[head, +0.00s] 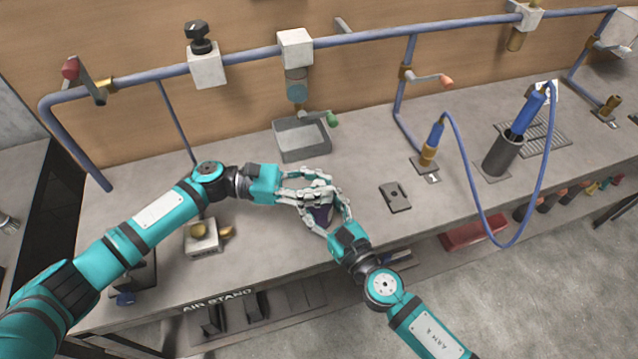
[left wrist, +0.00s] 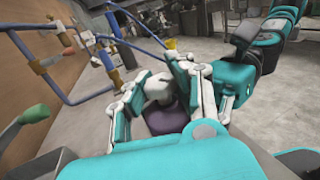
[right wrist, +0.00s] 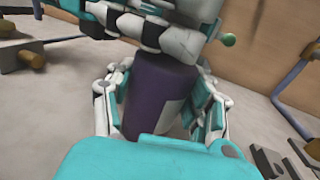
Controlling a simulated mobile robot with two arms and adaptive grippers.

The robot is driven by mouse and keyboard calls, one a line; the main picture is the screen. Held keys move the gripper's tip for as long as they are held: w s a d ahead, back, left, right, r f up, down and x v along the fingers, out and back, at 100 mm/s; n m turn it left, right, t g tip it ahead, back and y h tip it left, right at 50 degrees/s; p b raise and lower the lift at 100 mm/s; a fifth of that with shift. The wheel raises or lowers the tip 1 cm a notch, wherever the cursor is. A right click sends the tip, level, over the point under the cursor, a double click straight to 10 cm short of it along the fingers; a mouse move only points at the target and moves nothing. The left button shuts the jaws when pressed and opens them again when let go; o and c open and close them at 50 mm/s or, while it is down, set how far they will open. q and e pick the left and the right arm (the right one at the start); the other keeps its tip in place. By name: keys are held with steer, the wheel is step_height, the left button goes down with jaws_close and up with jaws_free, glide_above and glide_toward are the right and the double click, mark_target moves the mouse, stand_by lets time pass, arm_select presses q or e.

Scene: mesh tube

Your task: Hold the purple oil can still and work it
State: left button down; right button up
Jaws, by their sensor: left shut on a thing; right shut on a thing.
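The purple oil can (head: 321,215) stands on the bench between my two grippers, mostly hidden by their fingers in the head view. In the right wrist view its purple body (right wrist: 155,95) with a pale label is upright between the fingers of my right gripper (head: 329,220), which is shut on it. My left gripper (head: 305,190) is shut on the upper part of the can, just above the right gripper. In the left wrist view the can's dark purple body (left wrist: 168,120) shows below the left fingers. The can's top is hidden by the fingers.
A grey tray (head: 303,155) sits behind the grippers, below a hanging valve with a green-knobbed lever (head: 331,118). A small dark plate (head: 395,197) lies to the right. A blue pipe (head: 250,52) runs along the back.

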arm_select(q)
steer(key=shift+f+t, duration=0.15)
steer(key=shift+t, duration=0.15)
steer(key=n+t, duration=0.2)
steer(key=t, duration=0.1)
steer(key=n+t+y, duration=0.1)
steer(key=n+t, duration=0.2)
steer(key=t, duration=0.1)
steer(key=n+t+y, duration=0.1)
steer(key=t, duration=0.1)
steer(key=shift+n+t+y, duration=0.3)
steer(key=shift+n+y, duration=0.1)
steer(key=shift+n+t+y, duration=0.7)
steer(key=shift+n+t, duration=0.1)
steer(key=shift+t, duration=0.4)
steer(key=n+t+y, duration=0.4)
steer(key=y, duration=0.1)
steer(key=shift+n, duration=0.3)
steer(key=shift+n+t+y, duration=0.8)
steer(key=shift+n+y, duration=0.3)
steer(key=shift+y, duration=0.7)
steer(key=shift+a+y, duration=0.1)
steer(key=shift+y, duration=0.2)
steer(key=c, duration=1)
jaws_free()
